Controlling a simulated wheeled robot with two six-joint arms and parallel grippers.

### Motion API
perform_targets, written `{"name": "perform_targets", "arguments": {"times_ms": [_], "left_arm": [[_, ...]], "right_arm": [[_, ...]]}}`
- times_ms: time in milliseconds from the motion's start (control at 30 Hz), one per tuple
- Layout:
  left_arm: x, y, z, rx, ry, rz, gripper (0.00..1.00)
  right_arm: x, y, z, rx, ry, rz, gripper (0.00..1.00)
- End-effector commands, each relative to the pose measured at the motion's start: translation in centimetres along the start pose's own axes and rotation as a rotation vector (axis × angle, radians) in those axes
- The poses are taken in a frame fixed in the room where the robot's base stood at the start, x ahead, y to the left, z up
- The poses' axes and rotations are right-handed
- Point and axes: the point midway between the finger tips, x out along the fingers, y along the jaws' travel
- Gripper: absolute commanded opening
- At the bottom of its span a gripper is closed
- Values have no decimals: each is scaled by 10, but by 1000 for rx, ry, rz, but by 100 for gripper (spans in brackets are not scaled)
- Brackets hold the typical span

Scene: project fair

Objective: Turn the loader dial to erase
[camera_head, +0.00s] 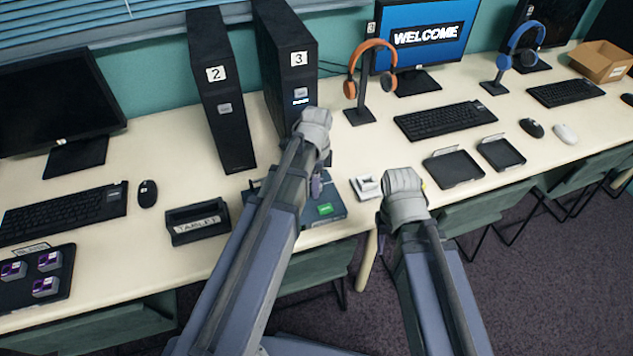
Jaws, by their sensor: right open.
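The loader appears to be the dark blue box (338,210) with a small lit green screen (325,209) near the table's front edge. My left arm hides much of it, and I cannot make out its dial or the dial's setting. My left gripper (317,187) points down over this box; its fingers are mostly hidden behind my wrist, so I cannot tell its opening or whether it touches anything. My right gripper (410,205) is open to the right of the box, by the table's front edge, its fingers largely hidden by the wrist.
A small white item (366,187) lies between my grippers. Black towers "2" (221,110) and "3" (285,70) stand behind. A labelled black holder (197,222) is left. An orange headset (370,70) on a stand, a keyboard (445,121) and trays (454,168) are right.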

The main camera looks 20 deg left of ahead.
Motion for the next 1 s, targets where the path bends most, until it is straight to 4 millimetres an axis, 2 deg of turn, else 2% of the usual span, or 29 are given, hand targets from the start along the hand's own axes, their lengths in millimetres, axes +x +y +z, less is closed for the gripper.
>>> {"name": "perform_targets", "arguments": {"times_ms": [467,667,1000], "left_arm": [[-6,0,0,-1,0,0,69],[-26,0,0,-1,0,0,69],[-71,0,0,-1,0,0,69]], "right_arm": [[-6,1,0,0,0,0,50],[-26,2,2,0,0,0,50],[-70,7,4,1,0,0,50]]}}
